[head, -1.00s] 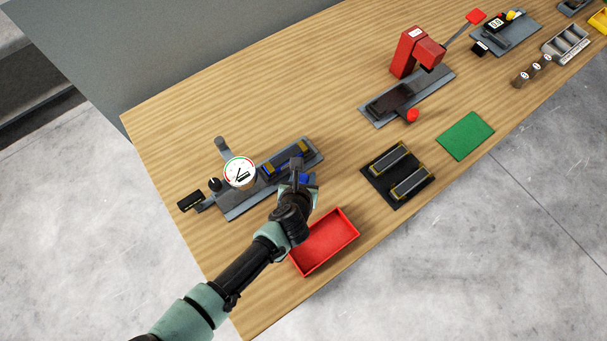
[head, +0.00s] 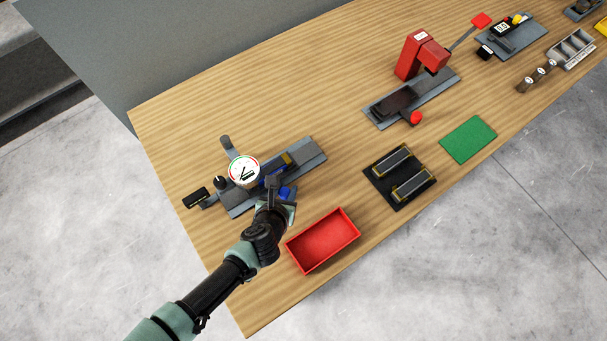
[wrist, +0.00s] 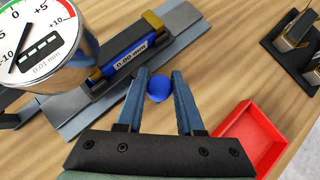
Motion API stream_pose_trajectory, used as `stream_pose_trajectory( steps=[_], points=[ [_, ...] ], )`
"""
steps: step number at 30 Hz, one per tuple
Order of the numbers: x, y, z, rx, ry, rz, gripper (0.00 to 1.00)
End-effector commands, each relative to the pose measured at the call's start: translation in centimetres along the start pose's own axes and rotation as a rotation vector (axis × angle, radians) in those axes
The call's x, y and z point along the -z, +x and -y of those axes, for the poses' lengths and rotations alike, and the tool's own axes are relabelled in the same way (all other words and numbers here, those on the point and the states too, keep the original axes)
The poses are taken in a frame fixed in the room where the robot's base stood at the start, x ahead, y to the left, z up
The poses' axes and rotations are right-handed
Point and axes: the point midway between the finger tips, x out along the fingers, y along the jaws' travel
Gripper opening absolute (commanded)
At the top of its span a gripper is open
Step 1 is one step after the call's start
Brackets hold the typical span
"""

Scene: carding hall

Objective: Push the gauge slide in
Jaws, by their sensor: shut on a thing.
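The gauge slide (head: 273,177) is a blue carriage with yellow end parts on a grey gauge base (head: 311,161). In the wrist view the slide (wrist: 131,60) bears a label reading 0.00 mm, and its left end is close beside the dial gauge (wrist: 38,45). A round blue knob (wrist: 158,89) sits on the slide's near side. My gripper (wrist: 163,80) is shut on this knob, one finger on each side. In the head view my gripper (head: 279,185) partly covers the slide.
A red tray (head: 323,240) stands close to the right of my gripper. A black holder (head: 399,177) with two bar-shaped pieces and a green mat (head: 468,139) lie farther right. A red press (head: 422,54) stands behind them. A black block (head: 196,197) sits at the gauge's left end.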

Motion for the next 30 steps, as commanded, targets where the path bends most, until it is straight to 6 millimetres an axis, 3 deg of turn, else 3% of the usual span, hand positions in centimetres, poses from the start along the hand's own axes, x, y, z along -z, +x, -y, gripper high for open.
stream_pose_trajectory(
  steps=[1,6,18,19,21,24,30],
  points=[
    [0.6,-1.0,-1.6,-0.011,0.000,-0.001,0.00],
    [2.3,-2.5,-3.8,-0.007,-0.001,0.001,0.00],
    [2.9,-3.0,-4.5,-0.007,-0.001,-0.002,0.00],
    [3.0,-3.0,-4.5,-0.008,-0.001,-0.002,0.38],
    [3.0,-3.0,-4.5,-0.008,-0.001,-0.002,0.50],
    [3.0,-3.0,-4.4,-0.007,-0.001,-0.002,0.66],
    [2.9,-3.0,-4.3,-0.004,-0.001,-0.001,0.66]
  ],
)
